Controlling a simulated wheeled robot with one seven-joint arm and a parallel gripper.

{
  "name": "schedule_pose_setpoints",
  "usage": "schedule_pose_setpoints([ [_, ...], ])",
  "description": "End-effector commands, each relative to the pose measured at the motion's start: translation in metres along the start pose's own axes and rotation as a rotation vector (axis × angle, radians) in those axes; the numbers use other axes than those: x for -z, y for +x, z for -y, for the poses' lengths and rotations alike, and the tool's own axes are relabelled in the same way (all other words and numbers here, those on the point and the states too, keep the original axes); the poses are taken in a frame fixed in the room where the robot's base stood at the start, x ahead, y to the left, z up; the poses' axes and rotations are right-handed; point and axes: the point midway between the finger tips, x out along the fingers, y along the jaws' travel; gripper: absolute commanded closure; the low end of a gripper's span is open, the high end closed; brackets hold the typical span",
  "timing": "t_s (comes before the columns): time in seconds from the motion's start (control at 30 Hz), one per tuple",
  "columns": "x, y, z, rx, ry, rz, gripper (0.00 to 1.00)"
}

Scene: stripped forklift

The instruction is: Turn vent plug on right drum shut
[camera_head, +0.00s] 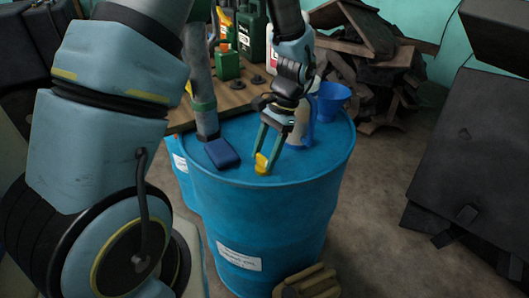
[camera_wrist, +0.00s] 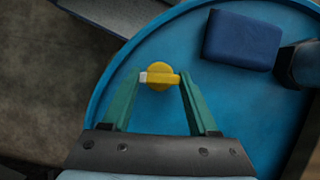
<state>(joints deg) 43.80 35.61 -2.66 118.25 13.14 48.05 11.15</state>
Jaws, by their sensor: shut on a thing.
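A yellow vent plug (camera_head: 261,164) sits on the top of the blue right drum (camera_head: 300,163), near its front rim. In the wrist view the plug (camera_wrist: 159,76) shows a round base with a raised bar handle across it, one end of the bar pale. My gripper (camera_head: 265,155) reaches down to the plug, its green fingers on either side of the bar. In the wrist view my gripper (camera_wrist: 160,78) has its fingertips closed on the two ends of the bar. The plug's seat in the drum is hidden beneath it.
A dark blue block (camera_head: 222,153) lies on the drum beside a grey pipe (camera_head: 202,100). A blue funnel (camera_head: 332,98) and a pale jug stand behind my gripper. A wooden board with bottles adjoins at the back left. Scrap (camera_head: 375,70) is piled behind.

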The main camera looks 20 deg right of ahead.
Motion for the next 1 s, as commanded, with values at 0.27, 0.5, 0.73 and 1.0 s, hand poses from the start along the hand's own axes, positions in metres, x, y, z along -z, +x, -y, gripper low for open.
schedule_pose_setpoints([
  [0.27, 0.0007, -0.0012, -0.0002, 0.038, 0.088, -0.003, 0.96],
  [0.5, 0.0010, -0.0011, -0.0003, 0.046, 0.108, -0.004, 0.96],
  [0.73, 0.0011, -0.0011, -0.0003, 0.047, 0.109, -0.004, 0.96],
  [1.0, 0.0007, -0.0007, -0.0005, 0.046, 0.108, -0.003, 0.18],
])
